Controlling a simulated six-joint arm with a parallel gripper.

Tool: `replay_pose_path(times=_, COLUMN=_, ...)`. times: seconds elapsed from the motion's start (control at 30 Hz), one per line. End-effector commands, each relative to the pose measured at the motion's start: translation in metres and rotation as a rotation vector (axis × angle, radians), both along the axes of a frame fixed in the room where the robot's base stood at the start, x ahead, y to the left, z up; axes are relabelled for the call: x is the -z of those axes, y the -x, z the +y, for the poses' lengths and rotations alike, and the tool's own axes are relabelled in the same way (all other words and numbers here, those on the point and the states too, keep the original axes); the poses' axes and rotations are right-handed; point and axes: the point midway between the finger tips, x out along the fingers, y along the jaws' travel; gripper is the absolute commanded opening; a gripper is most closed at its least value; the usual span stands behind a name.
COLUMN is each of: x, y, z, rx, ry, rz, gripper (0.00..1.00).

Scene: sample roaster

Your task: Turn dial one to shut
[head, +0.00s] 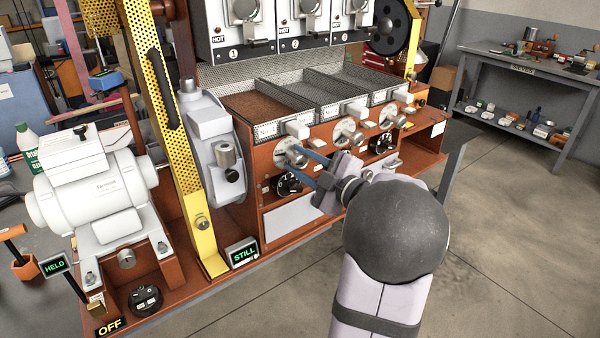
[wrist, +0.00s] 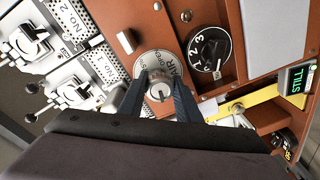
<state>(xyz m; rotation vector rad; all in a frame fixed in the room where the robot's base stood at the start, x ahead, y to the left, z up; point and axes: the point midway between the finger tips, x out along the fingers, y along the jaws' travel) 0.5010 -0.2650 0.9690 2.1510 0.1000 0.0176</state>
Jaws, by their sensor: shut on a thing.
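Dial one (head: 290,155) is a silver knob on a round grey plate, low on the orange-red front panel below the leftmost tray. In the wrist view its knob (wrist: 160,90) sits between my two fingers, and the plate behind it is lettered "AIR" and "OPEN". My gripper (head: 308,160) reaches the dial from the front right and is shut on its knob. It also shows in the wrist view (wrist: 160,88), one finger on each side of the knob. The fingers hide part of the plate, so I cannot read the dial's setting.
A black numbered knob (head: 288,184) sits just below dial one. Two similar silver dials (head: 348,132) (head: 390,115) are farther right. A yellow upright (head: 190,170), a "STILL" display (head: 243,253) and a white motor (head: 95,195) stand left. Floor at the right front is clear.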

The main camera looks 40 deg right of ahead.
Motion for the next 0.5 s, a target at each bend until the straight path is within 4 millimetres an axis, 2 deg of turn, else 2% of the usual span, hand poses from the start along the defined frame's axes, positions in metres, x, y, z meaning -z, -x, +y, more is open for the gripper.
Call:
replay_pose_path(times=0.03, x=0.0057, y=0.0002, z=-0.0005, rx=0.002, ry=0.047, rz=0.001, gripper=0.08)
replay_pose_path(times=0.5, x=0.0043, y=0.0001, z=-0.0005, rx=0.001, ry=0.481, rz=0.0, gripper=0.08)
